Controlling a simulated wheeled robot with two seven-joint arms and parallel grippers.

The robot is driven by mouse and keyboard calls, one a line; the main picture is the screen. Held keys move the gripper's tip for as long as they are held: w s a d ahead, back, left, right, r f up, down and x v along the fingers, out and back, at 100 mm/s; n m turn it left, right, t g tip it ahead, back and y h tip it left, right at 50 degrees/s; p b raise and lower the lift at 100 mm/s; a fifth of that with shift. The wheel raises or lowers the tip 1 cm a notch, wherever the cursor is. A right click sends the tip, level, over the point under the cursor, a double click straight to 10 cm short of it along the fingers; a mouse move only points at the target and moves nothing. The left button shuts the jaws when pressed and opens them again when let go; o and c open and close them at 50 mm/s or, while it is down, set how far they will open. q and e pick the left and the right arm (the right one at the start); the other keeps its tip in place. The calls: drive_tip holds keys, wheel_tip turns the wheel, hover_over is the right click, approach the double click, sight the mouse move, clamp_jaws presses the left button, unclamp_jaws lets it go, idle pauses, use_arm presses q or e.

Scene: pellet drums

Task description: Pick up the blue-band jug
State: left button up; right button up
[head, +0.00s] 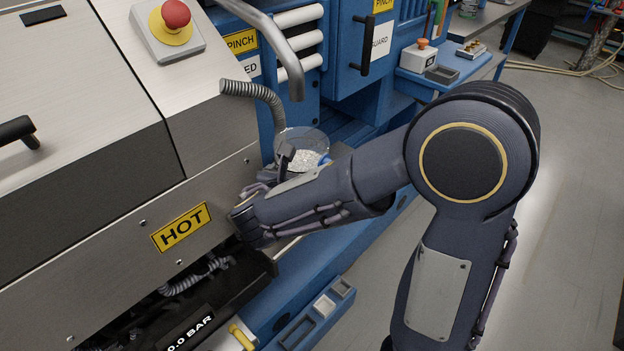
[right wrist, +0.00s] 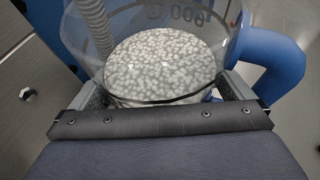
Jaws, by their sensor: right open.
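A clear jug (head: 312,140) with whitish pellets in it stands beside the blue machine, partly hidden behind my right gripper (head: 287,160). The jug (right wrist: 165,62) fills the upper middle of the right wrist view, with printed marks on its far wall and a blue handle (right wrist: 272,58) on its right. A blue band cannot be made out. My right gripper (right wrist: 163,90) is open, with one finger at each side of the jug's near part. Whether the fingers touch the wall I cannot tell. My left gripper is not in view.
A grey ribbed hose (head: 258,95) hangs down close to the jug, and a bent metal pipe (head: 285,55) is above it. The steel cover with the HOT sign (head: 181,227) lies close to my right forearm. Open floor (head: 570,180) is at the right.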

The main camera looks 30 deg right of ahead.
drive_tip(key=c, duration=1.1)
drive_tip(key=shift+o, duration=0.2)
drive_tip(key=shift+r, duration=0.1)
wheel_tip(320, 180, up, 10)
drive_tip(key=p, duration=0.2)
drive_tip(key=shift+p, duration=0.35)
